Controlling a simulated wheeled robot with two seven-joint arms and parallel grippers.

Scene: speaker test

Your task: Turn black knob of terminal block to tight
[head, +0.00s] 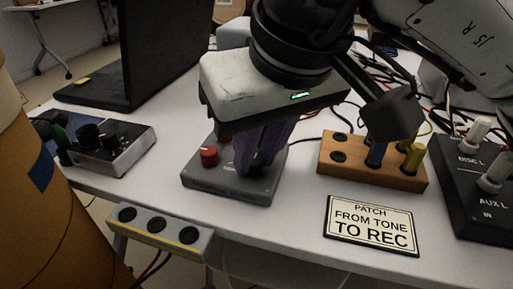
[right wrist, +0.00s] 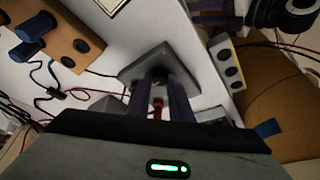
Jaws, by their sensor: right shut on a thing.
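The terminal block is a grey base (head: 225,190) on the white table, with a red knob (head: 209,156) standing on its left part. My right gripper (head: 254,160) points down over the right part of the block, its dark purple fingers closed around the black knob. The fingers hide most of that knob in the head view. In the right wrist view, the grey base (right wrist: 143,66) lies beyond the fingertips (right wrist: 160,78), the black knob is a dark shape between them, and the red knob (right wrist: 157,106) shows between the fingers. My left gripper is not in view.
An orange block (head: 345,171) with sockets and blue and yellow plugs stands to the right, behind a sign (head: 371,224). A black panel (head: 470,185) is far right. A knobbed box (head: 112,154) and black laptop (head: 135,75) are left. A three-socket strip (head: 160,234) is at the front edge.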

